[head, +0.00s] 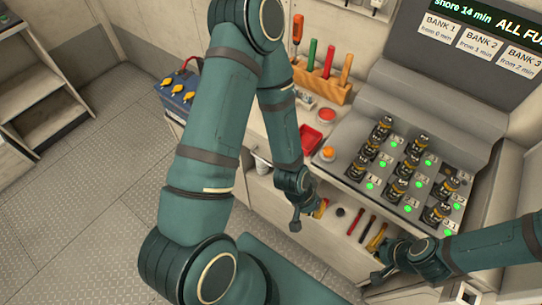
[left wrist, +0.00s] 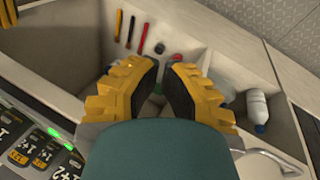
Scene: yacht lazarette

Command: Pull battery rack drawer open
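The pale drawer-like compartment (head: 336,238) under the battery panel is open at the top, with its inside showing; I cannot tell how far it is pulled out. In the left wrist view its pale wall (left wrist: 222,60) runs beyond my fingers. My left gripper (head: 320,208) hangs over it. In the left wrist view its two yellow-and-black fingers (left wrist: 165,85) are apart, with nothing seen held between them. My right gripper (head: 377,240) is at the right end of the compartment. Its yellow fingers are small and partly hidden, so their opening is unclear.
The compartment holds thin tools, including a red one (left wrist: 143,36), a black round item (left wrist: 159,48) and a white bottle (left wrist: 257,110). Above it is a sloped panel with black batteries (head: 410,165) and green lights. A tool block (head: 320,85) stands behind. Floor (head: 80,210) is clear at left.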

